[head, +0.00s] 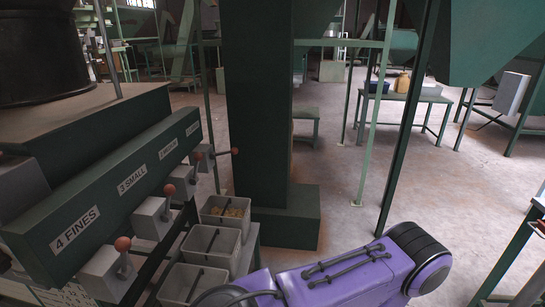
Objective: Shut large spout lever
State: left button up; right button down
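A green hopper beam (110,180) at left carries several labelled grey spouts. The farthest label (193,128) is too small to read surely; it looks like 1 and LARGE. The grey spout (203,157) below it has a lever (222,153) sticking out sideways to the right, ending in a red-brown knob (235,151). The nearer levers, such as the one on the 4 FINES spout (105,270), stand with their knobs higher, close to their spouts. Neither of my grippers is in view.
Grey bins stand below the spouts; the farthest bin (225,227) holds light brown pieces. A thick green column (257,110) stands just right of the far lever. A purple and black part at bottom centre covers some floor. Floor (340,190) to the right is open.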

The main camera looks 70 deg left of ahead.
aim_at(234, 151)
jog(key=i, duration=0.8)
jog(key=u, duration=4.25)
jog(key=i, duration=0.5)
